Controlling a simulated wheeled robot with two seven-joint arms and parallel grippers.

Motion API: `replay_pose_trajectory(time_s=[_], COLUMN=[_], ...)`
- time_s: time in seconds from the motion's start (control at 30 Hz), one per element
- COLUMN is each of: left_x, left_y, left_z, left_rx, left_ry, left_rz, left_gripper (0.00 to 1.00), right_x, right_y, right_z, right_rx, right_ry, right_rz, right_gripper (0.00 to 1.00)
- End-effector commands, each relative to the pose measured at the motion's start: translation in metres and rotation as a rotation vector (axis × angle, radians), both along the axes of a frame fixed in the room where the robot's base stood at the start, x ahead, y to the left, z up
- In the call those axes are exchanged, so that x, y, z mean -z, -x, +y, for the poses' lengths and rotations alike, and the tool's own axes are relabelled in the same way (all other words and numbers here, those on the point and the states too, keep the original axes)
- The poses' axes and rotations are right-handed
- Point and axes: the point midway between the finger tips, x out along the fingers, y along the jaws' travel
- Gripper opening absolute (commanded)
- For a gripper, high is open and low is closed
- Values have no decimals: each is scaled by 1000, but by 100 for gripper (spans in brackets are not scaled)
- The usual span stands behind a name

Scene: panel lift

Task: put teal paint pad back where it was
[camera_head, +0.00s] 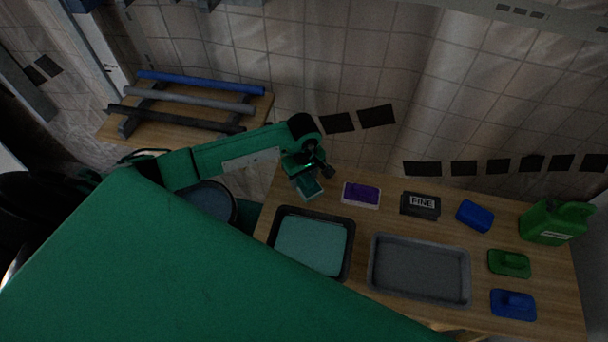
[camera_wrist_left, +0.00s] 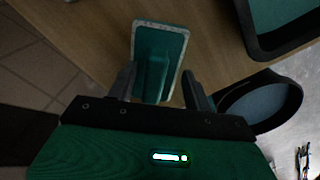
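The teal paint pad (camera_head: 308,188) is at the back left corner of the wooden table, with a pale rim. In the left wrist view the teal pad (camera_wrist_left: 172,42) shows its raised handle pointing toward me. My left gripper (camera_head: 312,174) is right over it. In the wrist view the fingers of my left gripper (camera_wrist_left: 160,84) stand apart, one on each side of the handle, with gaps visible. The gripper is open. Whether the pad lies flat on the wood is hard to tell. My right gripper is out of view.
On the table (camera_head: 377,222) are a tray of teal paint (camera_head: 312,245), an empty grey tray (camera_head: 420,270), a purple pad (camera_head: 362,195), a FINE block (camera_head: 420,204), blue and green pads (camera_head: 509,263) and a green jug (camera_head: 556,222). A dark round bucket (camera_head: 210,202) stands left.

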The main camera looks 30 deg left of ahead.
Motion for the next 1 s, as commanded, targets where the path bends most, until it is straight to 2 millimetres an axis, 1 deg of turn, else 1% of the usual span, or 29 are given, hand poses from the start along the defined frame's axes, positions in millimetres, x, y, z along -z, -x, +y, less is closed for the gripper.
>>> replay_pose_trajectory(time_s=[0.03, 0.07, 0.1, 0.43, 0.57, 0.67, 0.73, 0.9, 1.0], left_x=[1, 1, 1, -1, -8, -22, -36, -74, -93], left_y=[0, 0, 0, -1, -2, -3, -3, -3, -3], left_z=[0, 0, 0, 0, 1, 1, 1, 1, 1], left_rx=[0, 0, 0, 0, 1, 1, 2, 1, 1], left_ry=[1, 0, 1, 1, -1, 1, 0, 0, 1], left_rz=[1, 0, -1, -2, -5, -8, -10, -10, -9], left_gripper=[64, 70, 71, 71, 71, 71, 71, 71, 71], right_x=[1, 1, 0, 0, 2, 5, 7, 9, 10], right_y=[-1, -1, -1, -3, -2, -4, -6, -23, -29], right_z=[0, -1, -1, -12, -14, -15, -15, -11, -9], right_rx=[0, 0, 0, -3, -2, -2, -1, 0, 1], right_ry=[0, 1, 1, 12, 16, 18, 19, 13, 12], right_rz=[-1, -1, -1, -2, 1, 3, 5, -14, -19], right_gripper=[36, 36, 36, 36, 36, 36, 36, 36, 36])
